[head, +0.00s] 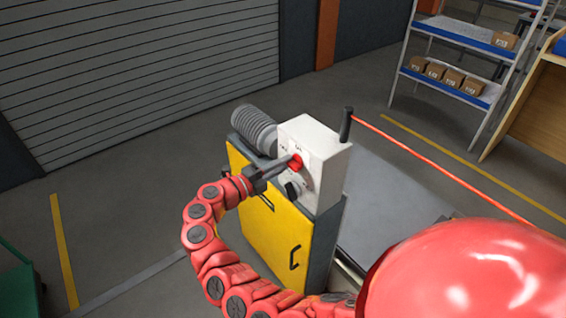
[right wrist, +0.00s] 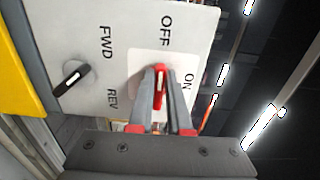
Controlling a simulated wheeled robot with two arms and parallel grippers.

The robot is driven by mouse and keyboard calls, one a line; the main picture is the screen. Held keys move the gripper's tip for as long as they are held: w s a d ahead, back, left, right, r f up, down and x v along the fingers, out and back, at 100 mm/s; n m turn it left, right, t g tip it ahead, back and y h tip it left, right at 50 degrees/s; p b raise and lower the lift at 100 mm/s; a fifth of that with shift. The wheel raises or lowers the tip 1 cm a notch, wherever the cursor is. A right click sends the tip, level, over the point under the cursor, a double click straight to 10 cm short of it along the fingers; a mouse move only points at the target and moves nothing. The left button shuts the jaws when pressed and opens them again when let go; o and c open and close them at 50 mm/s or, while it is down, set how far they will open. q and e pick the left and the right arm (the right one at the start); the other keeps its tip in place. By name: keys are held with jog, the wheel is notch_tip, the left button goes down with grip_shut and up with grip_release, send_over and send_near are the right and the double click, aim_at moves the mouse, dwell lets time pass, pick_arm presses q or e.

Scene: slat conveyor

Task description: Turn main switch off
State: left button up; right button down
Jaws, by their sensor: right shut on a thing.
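The main switch is a red handle (head: 296,161) on the front of a white control box (head: 325,150). In the right wrist view the red handle (right wrist: 160,85) shows between the fingers, on a pale plate with OFF and ON labels. The OFF label is above the handle in that picture and ON is to its right. The handle's long side runs about upright there, roughly towards OFF. My right gripper (head: 278,168) is shut on the handle, and its fingers (right wrist: 166,105) hide part of it. My left gripper is in neither view.
A black FWD/REV selector (right wrist: 72,80) sits beside the main switch. The box stands on a yellow-fronted cabinet (head: 270,220) with a ribbed grey cylinder (head: 254,128) behind. A red cord (head: 430,160) runs right from a dark post (head: 346,124). Open floor lies left.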

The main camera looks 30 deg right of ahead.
jog(key=shift+f, duration=0.15)
jog(key=c, duration=0.9)
grip_release()
jog(key=shift+o, duration=0.2)
jog(key=shift+a, duration=0.1)
jog(key=s+a+b, duration=0.1)
jog(key=a+b, duration=0.5)
jog(key=a, duration=1.1)
jog(key=shift+s, duration=0.2)
jog(key=shift+a, duration=0.1)
